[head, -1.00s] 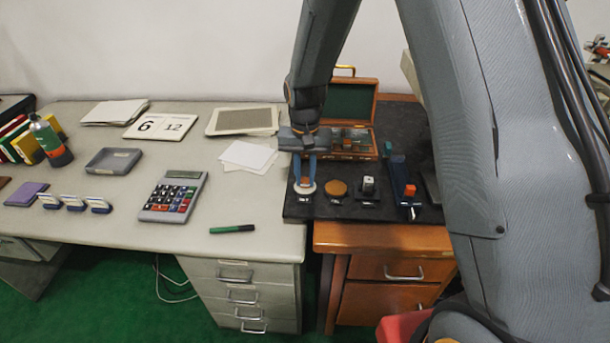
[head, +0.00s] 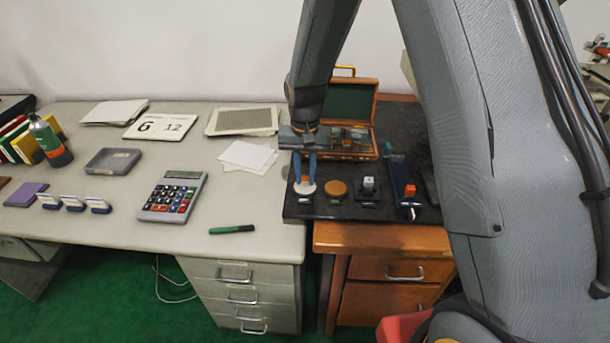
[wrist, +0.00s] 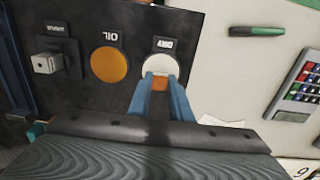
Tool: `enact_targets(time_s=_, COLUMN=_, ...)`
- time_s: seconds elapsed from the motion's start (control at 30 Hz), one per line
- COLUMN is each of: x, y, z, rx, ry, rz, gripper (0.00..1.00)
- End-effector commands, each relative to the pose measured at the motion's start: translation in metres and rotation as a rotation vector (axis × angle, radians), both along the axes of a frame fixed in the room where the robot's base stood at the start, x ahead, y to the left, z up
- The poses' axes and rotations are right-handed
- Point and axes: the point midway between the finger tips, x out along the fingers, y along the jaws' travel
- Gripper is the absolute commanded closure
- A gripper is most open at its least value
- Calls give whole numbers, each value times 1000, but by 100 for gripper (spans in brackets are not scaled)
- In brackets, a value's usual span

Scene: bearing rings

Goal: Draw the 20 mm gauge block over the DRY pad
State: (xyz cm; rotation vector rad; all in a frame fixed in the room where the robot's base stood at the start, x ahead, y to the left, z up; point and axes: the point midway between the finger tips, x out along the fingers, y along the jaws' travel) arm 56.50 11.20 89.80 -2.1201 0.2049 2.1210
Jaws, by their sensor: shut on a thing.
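The white round DRY pad (head: 305,188) lies at the left of the dark mat, and it also shows in the wrist view (wrist: 161,66) beside its label. My gripper (head: 304,178) is over the back part of this pad. In the wrist view its two blue fingers (wrist: 160,84) are shut on a small block with an orange face (wrist: 160,83), taken as the 20 mm gauge block. The fingers hide most of the block, and its size marking cannot be read. I cannot tell whether it touches the pad.
The orange OIL pad (head: 337,188) is just right of the DRY pad. Farther right are a metal block on a dark stand (head: 368,187) and a blue fixture with an orange piece (head: 409,190). An open wooden case (head: 366,152) stands behind. A calculator (head: 173,196) is on the left desk.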

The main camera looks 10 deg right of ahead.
Motion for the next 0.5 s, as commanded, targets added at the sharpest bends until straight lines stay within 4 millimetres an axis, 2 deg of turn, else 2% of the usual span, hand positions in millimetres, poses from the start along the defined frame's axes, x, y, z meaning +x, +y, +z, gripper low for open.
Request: enact_targets(time_s=0.5, x=-14, y=3, z=0, rx=0, ry=1, rz=-1, gripper=100)
